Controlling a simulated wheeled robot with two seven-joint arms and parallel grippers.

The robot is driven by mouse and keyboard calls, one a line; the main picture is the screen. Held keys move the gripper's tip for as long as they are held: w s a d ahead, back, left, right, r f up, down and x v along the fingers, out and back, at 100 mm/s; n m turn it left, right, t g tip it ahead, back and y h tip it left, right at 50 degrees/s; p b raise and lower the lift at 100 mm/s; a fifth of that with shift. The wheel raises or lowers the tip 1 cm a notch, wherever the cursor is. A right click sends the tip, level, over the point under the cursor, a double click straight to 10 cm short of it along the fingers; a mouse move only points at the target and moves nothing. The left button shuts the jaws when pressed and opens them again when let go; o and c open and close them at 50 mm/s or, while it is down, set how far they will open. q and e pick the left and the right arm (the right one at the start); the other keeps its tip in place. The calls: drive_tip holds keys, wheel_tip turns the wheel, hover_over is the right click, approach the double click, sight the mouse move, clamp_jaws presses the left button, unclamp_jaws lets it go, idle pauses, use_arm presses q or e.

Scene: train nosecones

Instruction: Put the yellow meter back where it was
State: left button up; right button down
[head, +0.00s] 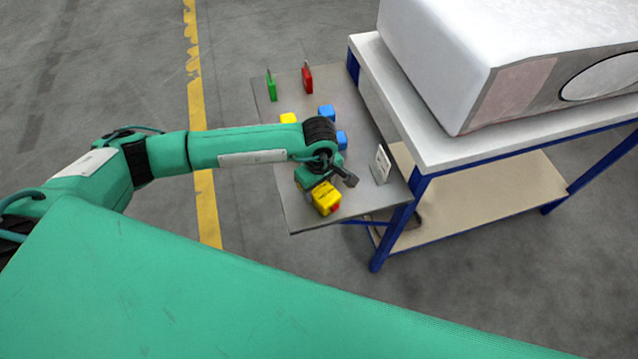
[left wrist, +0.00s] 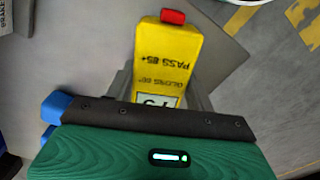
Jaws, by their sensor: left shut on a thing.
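The yellow meter (head: 328,198) with a red end is at the front part of the grey side shelf (head: 298,218) in the head view. My left gripper (head: 318,187) is shut on it. In the left wrist view the yellow meter (left wrist: 166,50) shows a red tip, upside-down "PASS 85+" print and a white display, between the fingers of my left gripper (left wrist: 160,92). The gripper body hides its near end. I cannot tell whether the meter touches the shelf. My right gripper is not in view.
Another yellow item (head: 288,118), blue blocks (head: 326,112), a green item (head: 271,86) and a red item (head: 307,78) stand farther back on the shelf. A workbench (head: 430,150) bears a large white nosecone (head: 450,60).

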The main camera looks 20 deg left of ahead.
use_arm(q)
drive_tip(key=shift+f, duration=0.1)
drive_tip(key=o, duration=0.9)
drive_tip(key=shift+f, duration=0.1)
drive_tip(key=o, duration=0.5)
drive_tip(key=shift+c, duration=0.2)
drive_tip(key=shift+r, duration=0.35)
wheel_tip(320, 180, up, 12)
drive_tip(key=b, duration=0.3)
drive_tip(key=shift+b, duration=0.35)
drive_tip(key=shift+f, duration=0.15)
